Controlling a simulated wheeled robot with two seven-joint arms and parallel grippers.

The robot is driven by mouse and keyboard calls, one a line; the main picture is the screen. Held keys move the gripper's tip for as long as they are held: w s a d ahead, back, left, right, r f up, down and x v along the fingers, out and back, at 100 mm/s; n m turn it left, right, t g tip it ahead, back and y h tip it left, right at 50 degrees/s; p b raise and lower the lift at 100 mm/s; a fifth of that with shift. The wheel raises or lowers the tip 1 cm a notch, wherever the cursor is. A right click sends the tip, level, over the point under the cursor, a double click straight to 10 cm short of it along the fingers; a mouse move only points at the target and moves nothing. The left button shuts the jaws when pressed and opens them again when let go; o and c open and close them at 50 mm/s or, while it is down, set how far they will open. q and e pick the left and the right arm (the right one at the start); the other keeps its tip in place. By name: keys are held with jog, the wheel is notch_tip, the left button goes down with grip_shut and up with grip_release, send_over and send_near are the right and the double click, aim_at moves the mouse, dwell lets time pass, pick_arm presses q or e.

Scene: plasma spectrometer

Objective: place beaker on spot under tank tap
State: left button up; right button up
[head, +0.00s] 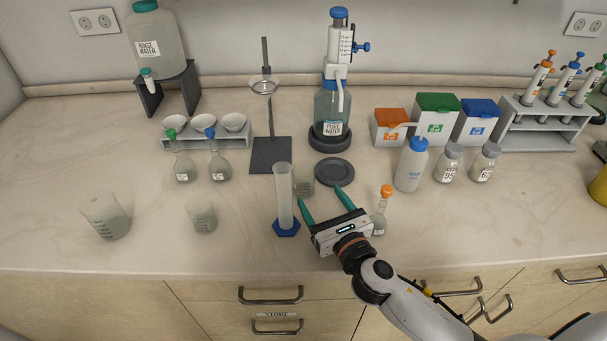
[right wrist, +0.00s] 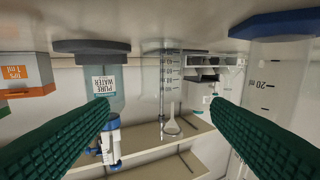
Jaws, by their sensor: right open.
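The rinse water tank (head: 155,45) with its green-capped tap (head: 148,74) stands on a dark stand at the back left. I cannot make out a marked spot under the tap. A small clear beaker (head: 303,182) stands just beyond my right gripper (head: 322,200), which is open and empty with green fingers pointing at it. In the right wrist view, which is upside down, a graduated beaker (right wrist: 171,68) shows between the two fingers, apart from them. Two more clear beakers stand at the left, a large one (head: 107,217) and a smaller one (head: 202,215). My left gripper is not in view.
A measuring cylinder (head: 285,195) with a blue foot is close left of the right gripper; a small orange-capped flask (head: 380,212) is close right. A dark round pad (head: 334,171) lies before the pure water dispenser (head: 332,105). Two flasks (head: 199,166) stand mid-left.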

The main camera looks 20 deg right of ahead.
aim_at(300, 169)
jog(key=w, duration=0.4)
jog(key=w+a+p, duration=0.1)
jog(key=w, duration=0.1)
jog(key=shift+r, duration=0.15)
jog(key=shift+w, duration=0.5)
jog(key=w, duration=0.3)
jog(key=w+f, duration=0.1)
jog(key=shift+w+a, duration=0.25)
jog(key=shift+w, duration=0.05)
jog(key=c, duration=1.2)
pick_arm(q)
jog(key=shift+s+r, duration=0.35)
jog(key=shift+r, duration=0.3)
pick_arm(e)
jog(key=shift+o, duration=0.2)
jog(key=shift+r, duration=0.1)
pick_arm(q)
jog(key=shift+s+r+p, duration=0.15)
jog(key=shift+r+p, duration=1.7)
jog(key=shift+p, duration=0.2)
pick_arm(e)
notch_tip(300, 169, up, 18)
